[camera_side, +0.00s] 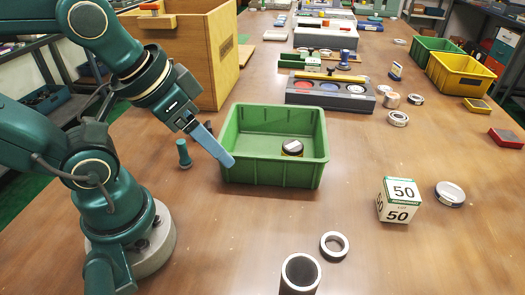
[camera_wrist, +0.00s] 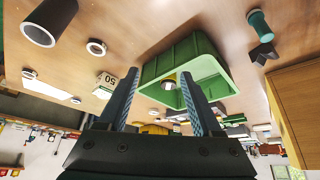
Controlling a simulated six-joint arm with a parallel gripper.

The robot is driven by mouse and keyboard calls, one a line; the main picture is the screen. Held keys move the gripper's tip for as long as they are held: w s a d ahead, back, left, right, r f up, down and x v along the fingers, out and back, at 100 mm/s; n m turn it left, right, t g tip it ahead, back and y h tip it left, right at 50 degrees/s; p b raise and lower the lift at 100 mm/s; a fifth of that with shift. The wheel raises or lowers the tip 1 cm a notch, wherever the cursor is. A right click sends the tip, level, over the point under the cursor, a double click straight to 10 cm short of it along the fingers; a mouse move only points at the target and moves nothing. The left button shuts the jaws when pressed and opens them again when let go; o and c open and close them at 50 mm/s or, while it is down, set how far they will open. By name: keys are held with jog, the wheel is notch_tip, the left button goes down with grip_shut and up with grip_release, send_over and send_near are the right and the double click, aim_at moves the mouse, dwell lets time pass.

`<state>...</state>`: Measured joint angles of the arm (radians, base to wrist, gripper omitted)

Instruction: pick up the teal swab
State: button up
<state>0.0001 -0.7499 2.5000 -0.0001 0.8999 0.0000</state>
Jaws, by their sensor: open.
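The teal swab (camera_side: 184,154) stands upright on the brown table, just left of the green bin in the side view. In the wrist view the swab (camera_wrist: 259,23) shows at the upper right, with a dark piece at one end. My gripper (camera_side: 229,163) is at the near left wall of the bin, to the right of the swab and apart from it. In the wrist view its two blue fingers (camera_wrist: 161,73) are spread wide with nothing between them. The side view shows only one finger clearly.
A wooden box (camera_side: 222,70) stands behind the swab. A white "50" box (camera_side: 398,202), a ring (camera_side: 334,246) and a tube (camera_side: 300,274) stand to the right and front. A grey tray (camera_side: 330,99) lies behind.

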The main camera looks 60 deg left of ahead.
jog(key=shift+r, duration=0.1)
notch_tip(320, 180, up, 5)
jog(key=m+g+y, duration=0.8)
jog(key=m+y, duration=0.4)
jog(key=m, duration=0.4)
send_over(181, 142)
jog(key=d, duration=0.1)
jog(key=f, duration=1.5)
jog(key=shift+w+d+f, duration=0.1)
jog(key=shift+w+d, duration=0.05)
jog(key=shift+d, duration=0.1)
jog(key=shift+a+f, duration=0.2)
jog(key=shift+f, duration=0.3)
jog(key=shift+x, duration=2.35)
grip_shut()
